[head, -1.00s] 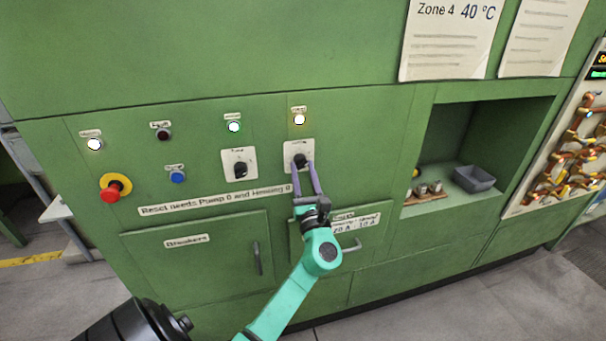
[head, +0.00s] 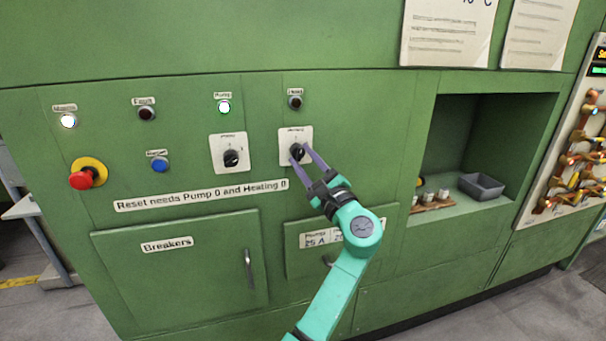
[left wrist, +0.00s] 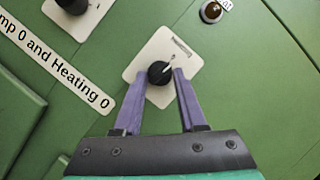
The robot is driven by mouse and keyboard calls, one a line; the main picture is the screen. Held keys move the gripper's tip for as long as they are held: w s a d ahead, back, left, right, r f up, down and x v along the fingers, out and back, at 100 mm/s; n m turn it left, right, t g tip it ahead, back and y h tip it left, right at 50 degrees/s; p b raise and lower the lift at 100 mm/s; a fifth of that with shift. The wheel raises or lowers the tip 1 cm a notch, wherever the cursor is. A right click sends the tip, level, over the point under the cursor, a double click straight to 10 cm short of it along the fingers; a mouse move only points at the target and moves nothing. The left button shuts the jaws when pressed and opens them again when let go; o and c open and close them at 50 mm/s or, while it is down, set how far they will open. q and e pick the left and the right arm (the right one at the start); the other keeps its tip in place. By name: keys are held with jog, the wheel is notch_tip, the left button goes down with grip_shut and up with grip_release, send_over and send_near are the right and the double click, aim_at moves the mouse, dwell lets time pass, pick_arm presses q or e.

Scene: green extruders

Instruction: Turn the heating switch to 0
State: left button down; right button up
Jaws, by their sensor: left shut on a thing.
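The heating switch is a black knob (head: 298,150) on a white plate (head: 284,148), right of a similar pump switch (head: 231,158). My left gripper (head: 301,155) reaches it from below right and is shut on the knob. In the left wrist view the two purple fingers (left wrist: 160,78) stand on either side of the heating knob (left wrist: 159,71). A pale pointer mark shows at the knob's upper right there. The digits on the plate are too small to read surely. The heat lamp (head: 295,102) above the switch is dark. My right gripper is not in view.
The pump lamp (head: 224,107) glows green and the mains lamp (head: 68,121) white; the fault lamp (head: 146,114) is dark. A blue reset button (head: 160,165) and a red emergency button (head: 82,179) sit left. Breakers door (head: 180,275) is closed below.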

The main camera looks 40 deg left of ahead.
pick_arm(q)
jog(key=shift+w+n+g+b, duration=0.1)
jog(key=shift+n+g+b, duration=0.6)
jog(key=shift+n, duration=0.7)
jog(key=shift+d, duration=0.1)
jog(key=shift+c, duration=2.4)
grip_release()
jog(key=b+v, duration=0.3)
jog(key=v, duration=1.1)
jog(key=shift+d, duration=0.3)
